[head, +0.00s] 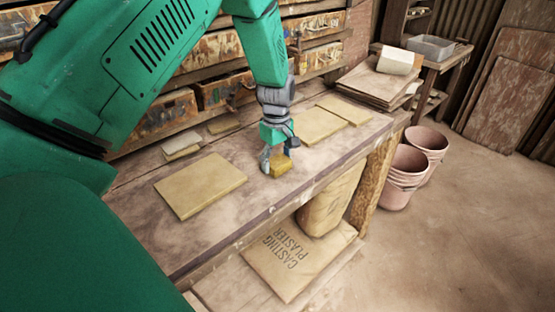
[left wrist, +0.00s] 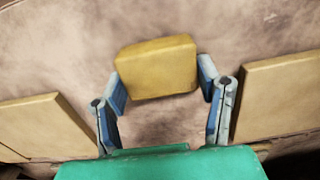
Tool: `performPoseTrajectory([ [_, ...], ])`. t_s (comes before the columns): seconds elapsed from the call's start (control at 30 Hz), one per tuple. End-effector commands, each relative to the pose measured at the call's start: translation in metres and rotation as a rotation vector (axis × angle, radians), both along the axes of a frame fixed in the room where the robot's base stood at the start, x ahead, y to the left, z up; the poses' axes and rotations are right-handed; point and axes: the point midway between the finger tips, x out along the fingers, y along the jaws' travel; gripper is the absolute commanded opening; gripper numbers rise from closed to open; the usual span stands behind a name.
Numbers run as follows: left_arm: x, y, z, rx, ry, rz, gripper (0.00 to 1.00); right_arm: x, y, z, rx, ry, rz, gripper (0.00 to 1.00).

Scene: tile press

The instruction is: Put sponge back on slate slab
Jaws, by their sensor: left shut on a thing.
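The sponge (head: 281,168) is a small mustard-yellow block near the front edge of the bench. My left gripper (head: 277,156) is above it, pointing down, and shut on it. In the left wrist view the sponge (left wrist: 157,68) sits between the two blue-grey fingers (left wrist: 162,82). I cannot tell whether its underside touches the bench. A flat tan slab (head: 200,185) lies on the bench to the left of the gripper. Thin tan slabs (head: 318,126) lie to the right. None looks plainly like grey slate, so I cannot tell which is the slate slab. My right gripper is not in view.
The wooden bench (head: 245,205) is bare around the sponge. Small pale blocks (head: 182,147) lie at the back left. Stacked boards (head: 372,84) stand at the far right end. Drawers line the back. Pink buckets (head: 408,165) and a plaster sack (head: 290,258) are lower down.

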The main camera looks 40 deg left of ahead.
Motion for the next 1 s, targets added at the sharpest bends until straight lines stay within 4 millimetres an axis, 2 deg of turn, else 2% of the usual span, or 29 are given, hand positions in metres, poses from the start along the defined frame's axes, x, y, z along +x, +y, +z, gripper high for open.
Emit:
performPoseTrajectory([
  [0.13, 0.001, 0.000, 0.000, 0.001, -0.002, 0.000, 0.35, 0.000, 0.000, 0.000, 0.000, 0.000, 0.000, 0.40],
  [0.17, 0.000, 0.000, 0.000, 0.001, -0.002, 0.000, 0.62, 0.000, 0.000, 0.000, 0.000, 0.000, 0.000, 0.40],
  [0.2, 0.000, 0.000, 0.000, 0.001, -0.001, 0.000, 0.76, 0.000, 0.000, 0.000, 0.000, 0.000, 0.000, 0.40],
  [0.23, 0.000, 0.000, 0.000, 0.001, -0.001, 0.000, 0.79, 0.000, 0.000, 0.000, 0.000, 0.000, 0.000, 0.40],
  [0.5, 0.001, -0.001, 0.002, 0.001, -0.002, -0.001, 0.79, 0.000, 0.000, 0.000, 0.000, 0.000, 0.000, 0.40],
  [0.63, 0.001, 0.000, 0.013, 0.001, -0.005, -0.001, 0.79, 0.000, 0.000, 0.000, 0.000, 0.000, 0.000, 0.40],
  [1.0, 0.002, 0.000, 0.089, 0.002, -0.005, -0.001, 0.79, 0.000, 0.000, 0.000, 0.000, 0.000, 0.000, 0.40],
])
